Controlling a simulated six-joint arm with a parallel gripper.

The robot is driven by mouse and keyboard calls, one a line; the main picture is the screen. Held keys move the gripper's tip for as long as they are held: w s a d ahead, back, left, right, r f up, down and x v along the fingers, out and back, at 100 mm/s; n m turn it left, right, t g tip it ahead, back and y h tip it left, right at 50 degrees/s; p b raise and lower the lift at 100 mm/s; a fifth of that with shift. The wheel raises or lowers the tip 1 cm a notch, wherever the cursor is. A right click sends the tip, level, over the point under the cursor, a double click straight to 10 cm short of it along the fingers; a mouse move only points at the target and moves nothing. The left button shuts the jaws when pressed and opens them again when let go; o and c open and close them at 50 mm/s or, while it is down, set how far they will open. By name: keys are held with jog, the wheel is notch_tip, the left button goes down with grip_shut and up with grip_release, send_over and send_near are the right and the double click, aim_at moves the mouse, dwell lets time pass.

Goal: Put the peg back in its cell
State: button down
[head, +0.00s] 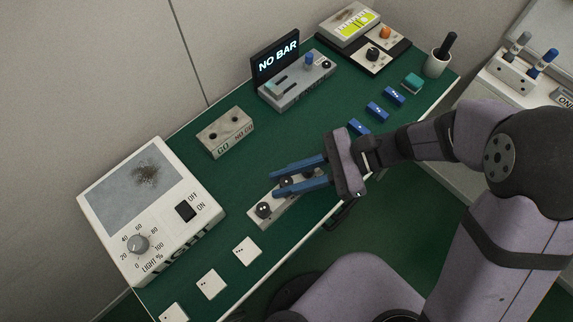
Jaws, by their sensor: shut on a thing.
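My gripper (278,180) reaches in from the right, its two blue fingers over a pale block (284,208) at the table's front edge. The fingers are closed on a small dark-topped peg (286,182), mostly hidden between them. I cannot tell whether the peg's lower end is above the block or in it. The block has a dark round piece (264,210) at its near left end and another dark round spot near the right finger base. The block's middle is partly covered by the fingers, so its cells do not show clearly.
A GO/NO GO block (225,132) stands behind. A light box (150,210) is at left, with white tiles (247,250) in front. A NO BAR device (298,84), blue blocks (377,111), a teal block (412,83) and a cup (437,63) stand further right. Green mat between is clear.

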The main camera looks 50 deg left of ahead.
jog(key=shift+f+b, duration=0.7)
jog(key=shift+f, duration=0.75)
jog(key=c, duration=1.5)
grip_release()
jog(key=shift+w, duration=0.1)
jog(key=shift+v, duration=3.6)
jog(key=shift+d, duration=0.1)
jog(key=w+d+f+n+t+h, duration=0.2)
jog(key=w+d+t, duration=0.15)
jog(key=d, duration=0.65)
jog(key=w+d+f+n+t+h, duration=0.2)
jog(key=d+t+h, duration=0.15)
jog(key=d, duration=0.75)
jog(key=w+d+f+n+t+h, duration=0.2)
jog(key=w+d+n+t, duration=0.15)
jog(key=d, duration=0.65)
jog(key=shift+m+t, duration=0.35)
notch_tip(320, 180, up, 16)
jog(key=p, duration=1.5)
jog(key=shift+s+f+p, duration=0.1)
jog(key=shift+p, duration=0.25)
